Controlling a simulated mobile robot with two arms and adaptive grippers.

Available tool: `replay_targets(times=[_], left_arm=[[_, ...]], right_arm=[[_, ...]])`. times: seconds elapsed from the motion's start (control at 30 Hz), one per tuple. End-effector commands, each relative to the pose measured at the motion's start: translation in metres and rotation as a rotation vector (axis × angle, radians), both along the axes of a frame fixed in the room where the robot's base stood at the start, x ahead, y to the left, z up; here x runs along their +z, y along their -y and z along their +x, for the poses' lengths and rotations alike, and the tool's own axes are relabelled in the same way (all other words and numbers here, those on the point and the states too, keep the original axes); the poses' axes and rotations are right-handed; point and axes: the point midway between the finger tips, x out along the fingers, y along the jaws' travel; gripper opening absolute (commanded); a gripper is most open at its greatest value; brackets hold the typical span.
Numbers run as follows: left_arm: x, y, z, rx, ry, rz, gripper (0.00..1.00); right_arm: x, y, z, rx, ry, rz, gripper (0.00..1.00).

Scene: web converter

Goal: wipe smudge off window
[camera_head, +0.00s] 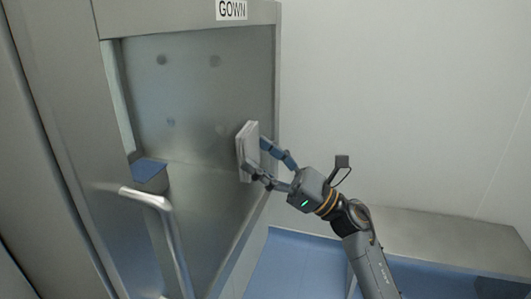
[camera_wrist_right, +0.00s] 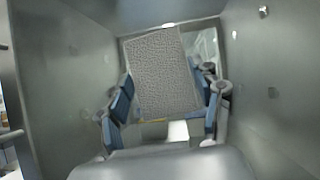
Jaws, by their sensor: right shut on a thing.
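The window (camera_head: 200,110) is a large greyish pane in a metal frame at the left of the head view. My right gripper (camera_head: 262,160) is shut on a pale, flat wipe (camera_head: 246,150), held upright close to the pane's right part. I cannot tell whether it touches the pane. In the right wrist view the wipe (camera_wrist_right: 165,75) shows a textured face between the fingers. My left gripper is not in view.
A metal handle (camera_head: 150,198) sticks out at the lower left. A sign reading GOWN (camera_head: 231,9) is above the window. A steel bench (camera_head: 440,235) stands at the lower right by the white wall. Blue floor (camera_head: 290,265) shows below.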

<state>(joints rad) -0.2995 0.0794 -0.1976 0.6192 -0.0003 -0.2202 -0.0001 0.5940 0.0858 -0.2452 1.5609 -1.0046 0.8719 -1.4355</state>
Motion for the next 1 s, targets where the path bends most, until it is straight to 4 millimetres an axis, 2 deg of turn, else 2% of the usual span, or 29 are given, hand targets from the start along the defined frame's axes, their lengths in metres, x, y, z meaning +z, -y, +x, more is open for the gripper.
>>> replay_targets(times=[0.47, 0.83, 1.0], left_arm=[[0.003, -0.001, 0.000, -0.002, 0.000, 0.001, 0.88], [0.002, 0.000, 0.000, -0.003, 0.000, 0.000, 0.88], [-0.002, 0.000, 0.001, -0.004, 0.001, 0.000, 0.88]], right_arm=[[0.000, -0.009, -0.033, 0.003, 0.000, -0.002, 0.41], [0.000, -0.009, -0.036, 0.001, 0.000, 0.000, 0.41], [-0.002, 0.002, -0.039, -0.001, 0.001, -0.001, 0.41]])
